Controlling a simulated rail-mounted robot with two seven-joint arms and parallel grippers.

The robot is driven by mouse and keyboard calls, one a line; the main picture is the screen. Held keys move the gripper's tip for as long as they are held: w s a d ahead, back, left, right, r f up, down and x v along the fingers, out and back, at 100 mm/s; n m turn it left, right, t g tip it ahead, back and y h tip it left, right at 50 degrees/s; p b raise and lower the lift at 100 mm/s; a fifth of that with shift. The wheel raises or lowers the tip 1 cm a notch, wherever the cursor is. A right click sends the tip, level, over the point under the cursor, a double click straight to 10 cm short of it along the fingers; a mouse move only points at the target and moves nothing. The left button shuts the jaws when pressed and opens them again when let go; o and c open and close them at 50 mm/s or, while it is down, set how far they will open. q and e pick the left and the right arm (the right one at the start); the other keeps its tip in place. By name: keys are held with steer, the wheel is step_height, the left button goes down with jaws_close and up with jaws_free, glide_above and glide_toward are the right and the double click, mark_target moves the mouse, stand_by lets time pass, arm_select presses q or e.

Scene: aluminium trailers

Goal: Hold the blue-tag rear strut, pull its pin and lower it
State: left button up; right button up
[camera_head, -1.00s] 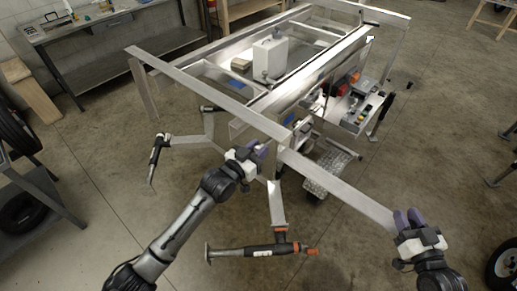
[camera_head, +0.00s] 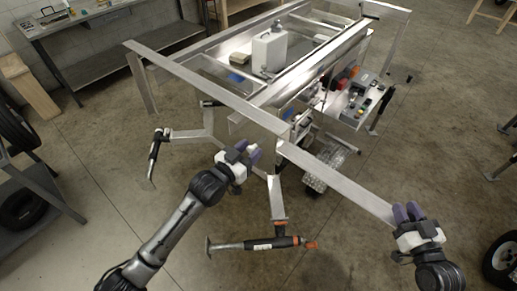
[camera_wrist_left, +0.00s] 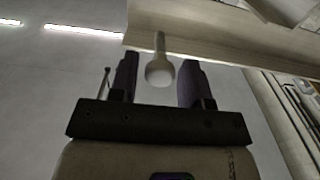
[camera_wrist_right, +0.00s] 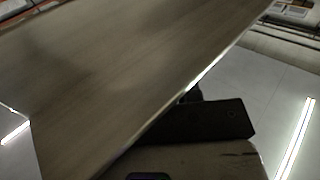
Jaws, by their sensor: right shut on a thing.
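The rear strut (camera_head: 340,183) is a flat aluminium bar reaching from the trailer corner down to the right in the head view. My right gripper (camera_head: 407,213) is shut on its outer end. The strut fills much of the right wrist view (camera_wrist_right: 140,65). A blue tag (camera_head: 289,112) shows near the trailer corner. My left gripper (camera_head: 248,153) is open just left of that corner. In the left wrist view, the pin (camera_wrist_left: 160,72), pale with a rounded knob, stands between the spread fingers, with gaps on both sides. Whether the pin is still seated is unclear.
The aluminium trailer (camera_head: 205,88) carries a white canister (camera_head: 268,52) and a control box (camera_head: 357,103). Another black-handled arm (camera_head: 155,155) stands left. Open floor lies at the front.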

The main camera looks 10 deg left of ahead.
arm_select(q)
steer(key=shift+o, duration=0.8)
steer(key=v, duration=1.2)
steer(key=shift+d, duration=0.1)
